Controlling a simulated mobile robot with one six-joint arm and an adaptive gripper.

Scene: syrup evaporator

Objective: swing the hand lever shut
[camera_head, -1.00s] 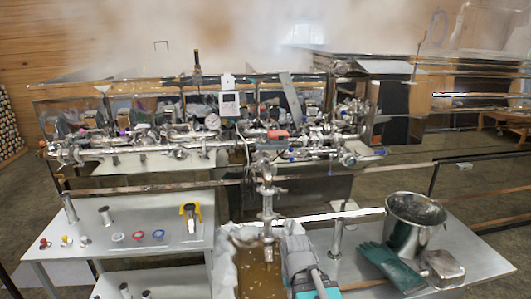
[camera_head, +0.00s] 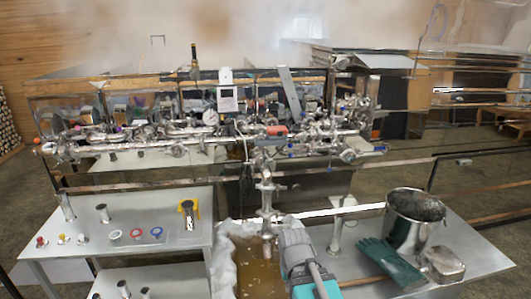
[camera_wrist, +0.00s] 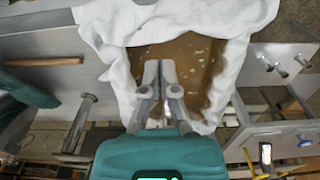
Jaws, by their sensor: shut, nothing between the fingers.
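A red-handled lever (camera_head: 277,131) sits on the metal pipework above the vertical drain pipe (camera_head: 266,195). I cannot tell for certain whether this is the hand lever, nor its open or shut position. My gripper (camera_head: 291,232) is low in the head view, just right of the drain pipe's lower end and below the red handle. In the wrist view my gripper (camera_wrist: 159,70) has its two grey fingers close together, empty, over brown liquid in a cloth-lined tub. The fingers touch no lever there, and no lever shows clearly in that view.
The tub's white cloth (camera_head: 224,270) hangs around its rim below the pipe. At right are a metal bucket (camera_head: 400,232), green gloves (camera_head: 385,262) and a small metal container (camera_head: 443,265). A side table (camera_head: 120,262) with small fittings stands left. Steam covers the top.

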